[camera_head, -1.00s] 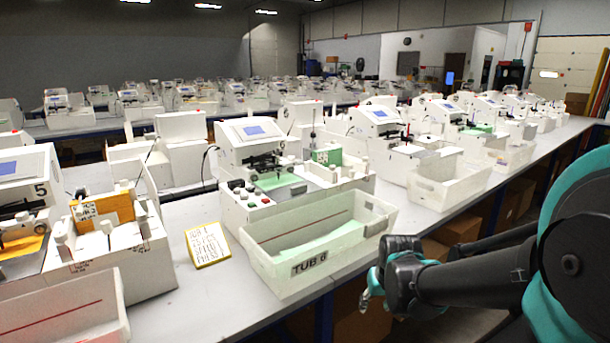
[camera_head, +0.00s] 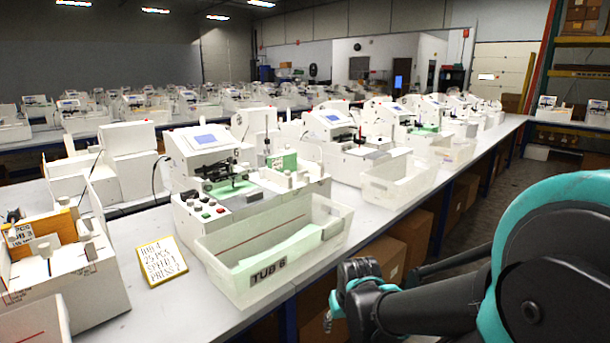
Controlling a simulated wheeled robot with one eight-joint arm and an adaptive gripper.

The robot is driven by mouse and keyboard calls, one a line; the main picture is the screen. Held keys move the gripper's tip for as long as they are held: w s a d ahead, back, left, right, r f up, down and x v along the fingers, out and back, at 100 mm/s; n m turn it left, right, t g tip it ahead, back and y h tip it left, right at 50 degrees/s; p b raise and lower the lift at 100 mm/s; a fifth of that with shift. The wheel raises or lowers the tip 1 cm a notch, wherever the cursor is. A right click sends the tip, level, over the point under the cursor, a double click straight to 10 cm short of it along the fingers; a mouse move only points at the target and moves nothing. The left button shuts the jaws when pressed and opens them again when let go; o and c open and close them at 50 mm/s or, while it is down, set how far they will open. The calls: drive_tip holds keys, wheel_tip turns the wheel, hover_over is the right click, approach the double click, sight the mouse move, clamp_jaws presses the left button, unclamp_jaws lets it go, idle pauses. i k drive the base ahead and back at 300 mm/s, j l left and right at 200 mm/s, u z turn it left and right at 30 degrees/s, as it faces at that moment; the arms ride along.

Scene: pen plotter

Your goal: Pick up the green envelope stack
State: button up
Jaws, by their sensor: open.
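A green envelope stack (camera_head: 283,161) stands in the holder on top of the white plotter machine (camera_head: 204,140), behind the tub. More pale green sheets (camera_head: 285,247) lie inside the white tub marked TUB 6 (camera_head: 222,277). My gripper (camera_head: 343,305) is at the lower middle, in front of and to the right of the tub, out past the table's front edge. It is open and holds nothing that I can see; its fingertips are small and partly dark. It is well apart from the green stack.
A yellow-edged note card (camera_head: 164,260) stands on the table left of the tub. Another white tub (camera_head: 398,185) and more machines run along the table to the right. An orange stack (camera_head: 41,236) is at far left. Cardboard boxes (camera_head: 391,245) sit under the table.

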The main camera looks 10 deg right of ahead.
sight(288, 161)
drive_tip(key=l+u, duration=0.1)
drive_tip(key=u, duration=0.2)
drive_tip(key=i+l+u, duration=0.1)
drive_tip(key=u, duration=0.15)
drive_tip(key=i+l+u, duration=0.15)
drive_tip(key=l+u, duration=0.15)
drive_tip(key=l, duration=0.5)
drive_tip(key=l+u, duration=0.3)
drive_tip(key=l, duration=0.5)
